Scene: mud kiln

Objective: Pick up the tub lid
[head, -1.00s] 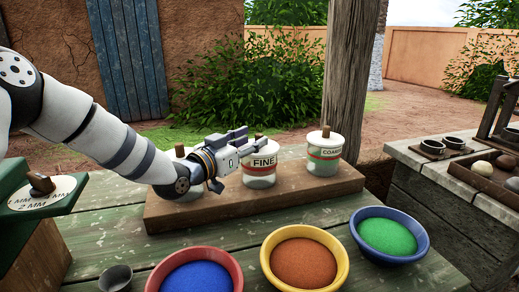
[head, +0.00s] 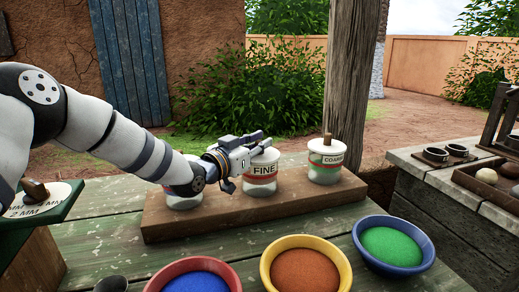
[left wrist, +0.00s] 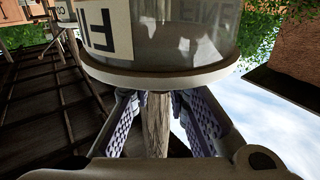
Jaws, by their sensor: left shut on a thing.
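The FINE tub (head: 262,178) is a clear jar with a white label and a red band, standing on a wooden board. Its pale lid (head: 270,155) sits on top. My left gripper (head: 263,141) is over that lid, partly covering it, and hides its knob in the head view. The left wrist view shows the lid's rim (left wrist: 160,80) against the tub, and the wooden knob (left wrist: 157,125) between my two fingers, which are shut on it. No gap shows between lid and tub. My right gripper is not in view.
The COARSE tub (head: 325,164) stands to the right, its knob upright. Another tub (head: 184,201) is mostly hidden behind my left arm. Red (head: 157,287), yellow (head: 346,272) and blue (head: 429,247) bowls of coloured powder stand in front. A side table (head: 430,165) is at right.

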